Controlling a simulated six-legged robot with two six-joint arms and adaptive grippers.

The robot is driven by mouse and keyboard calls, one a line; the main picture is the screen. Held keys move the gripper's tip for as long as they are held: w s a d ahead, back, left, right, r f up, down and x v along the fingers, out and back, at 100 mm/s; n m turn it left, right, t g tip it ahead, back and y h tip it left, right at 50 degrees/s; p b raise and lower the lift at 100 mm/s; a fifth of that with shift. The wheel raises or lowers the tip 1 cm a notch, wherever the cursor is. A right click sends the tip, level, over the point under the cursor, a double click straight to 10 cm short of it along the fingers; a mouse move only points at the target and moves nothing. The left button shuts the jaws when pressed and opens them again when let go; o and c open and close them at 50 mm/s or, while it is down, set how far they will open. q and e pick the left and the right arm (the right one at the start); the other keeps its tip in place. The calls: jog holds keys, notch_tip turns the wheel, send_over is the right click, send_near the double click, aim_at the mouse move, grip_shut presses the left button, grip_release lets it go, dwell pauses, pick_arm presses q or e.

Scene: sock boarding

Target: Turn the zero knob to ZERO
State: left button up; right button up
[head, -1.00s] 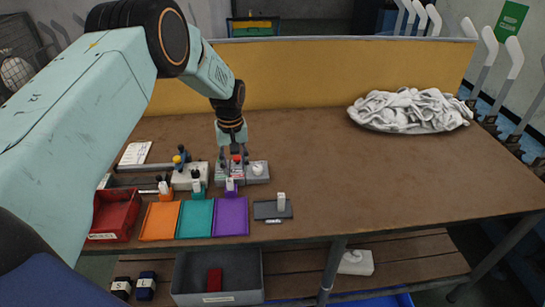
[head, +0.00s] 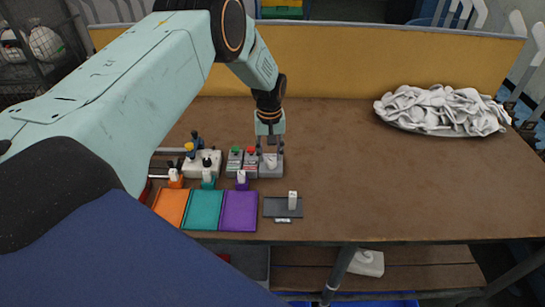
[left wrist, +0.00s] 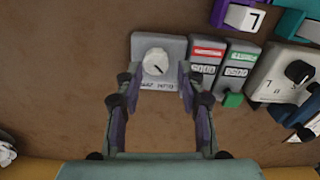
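The zero knob (left wrist: 155,62) is a round white dial on a grey box (left wrist: 147,82) with small printed lettering. A dark mark shows on its face, towards the lower right in the left wrist view. The knob (head: 271,160) also shows in the head view, partly behind the fingers. My left gripper (head: 270,143) points down right over this box. In the left wrist view the left gripper (left wrist: 157,84) is open, with its fingers apart on either side of the knob and nothing held. Whether the fingers touch the knob or box I cannot tell. My right gripper is not in view.
Beside the knob box stand a red-labelled box (left wrist: 205,65) and a green-labelled box (left wrist: 237,70). Orange (head: 172,206), teal (head: 203,210) and purple (head: 239,211) trays lie in front. White cloth (head: 440,108) is piled at the back right. The table's right middle is clear.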

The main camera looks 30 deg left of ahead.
aim_at(272, 163)
pick_arm(q)
jog(key=shift+w+d+f, duration=0.1)
jog(key=shift+d+f, duration=0.05)
jog(key=shift+f, duration=0.5)
jog(key=shift+w+d+f, duration=0.1)
jog(key=shift+d+f, duration=0.05)
jog(key=shift+f, duration=0.5)
jog(key=shift+s+a, duration=0.15)
jog(key=shift+a, duration=0.05)
jog(key=shift+d, duration=0.2)
jog(key=c, duration=0.5)
jog(key=shift+a, duration=0.1)
grip_shut()
